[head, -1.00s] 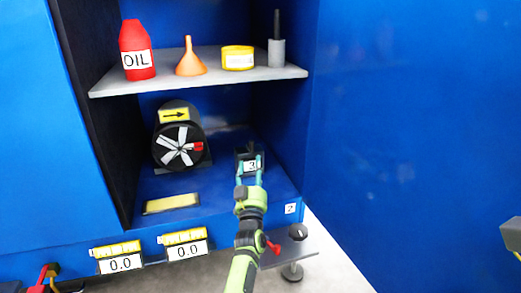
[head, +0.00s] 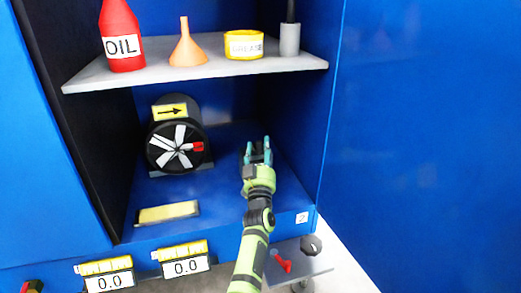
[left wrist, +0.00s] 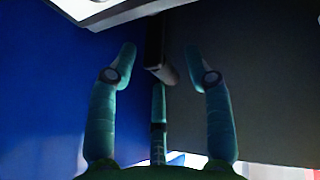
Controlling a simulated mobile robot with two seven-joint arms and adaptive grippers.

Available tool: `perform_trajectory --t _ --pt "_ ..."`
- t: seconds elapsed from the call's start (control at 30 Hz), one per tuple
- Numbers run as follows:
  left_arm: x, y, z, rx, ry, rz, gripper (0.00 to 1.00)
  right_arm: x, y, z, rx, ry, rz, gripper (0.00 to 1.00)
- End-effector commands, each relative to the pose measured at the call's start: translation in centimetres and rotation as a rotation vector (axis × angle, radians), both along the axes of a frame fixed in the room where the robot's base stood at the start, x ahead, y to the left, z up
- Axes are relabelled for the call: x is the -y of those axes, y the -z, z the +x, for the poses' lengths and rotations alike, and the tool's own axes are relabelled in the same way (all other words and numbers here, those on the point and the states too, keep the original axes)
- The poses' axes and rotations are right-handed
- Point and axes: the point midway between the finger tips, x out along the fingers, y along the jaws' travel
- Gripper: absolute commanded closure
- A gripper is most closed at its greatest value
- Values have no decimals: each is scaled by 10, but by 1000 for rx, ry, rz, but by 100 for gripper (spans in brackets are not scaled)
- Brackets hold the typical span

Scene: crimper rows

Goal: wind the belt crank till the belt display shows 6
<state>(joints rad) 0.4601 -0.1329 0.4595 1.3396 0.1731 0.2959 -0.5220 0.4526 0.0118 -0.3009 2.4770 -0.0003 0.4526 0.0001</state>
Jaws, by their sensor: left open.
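My left gripper (head: 257,152) is open inside the blue cabinet, on the right of its floor. It covers the spot where a small black unit with a display stood in the earlier head view; no number on it can be read now. Contact cannot be told. A white panel edge (left wrist: 95,8) shows at the top left, its face unseen. My right gripper is not in view.
A fan-like motor (head: 177,147) with a yellow arrow sign stands to the left. A shelf (head: 200,72) with bottle, funnel and tins hangs above. Two gauges (head: 186,266) reading 0.0 are at the front. A red lever (head: 281,262) and black knob (head: 311,245) sit on a low plate.

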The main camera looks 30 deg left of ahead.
Motion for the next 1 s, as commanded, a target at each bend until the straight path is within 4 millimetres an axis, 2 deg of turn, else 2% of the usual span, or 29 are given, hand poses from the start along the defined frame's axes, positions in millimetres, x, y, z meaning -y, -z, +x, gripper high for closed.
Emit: perform_trajectory --t 0.03,0.07,0.1,0.17,0.63,1.0 --pt "0 0 0 0 0 0 49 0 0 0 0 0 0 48" --pt "0 0 0 0 0 0 61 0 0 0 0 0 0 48" --pt "0 0 0 0 0 0 77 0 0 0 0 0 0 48" --pt "0 0 0 0 0 0 100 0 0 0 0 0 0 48" --pt "-4 -1 -3 -5 58 10 100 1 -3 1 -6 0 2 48" --pt "-18 0 -14 -12 328 18 100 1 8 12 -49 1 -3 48"
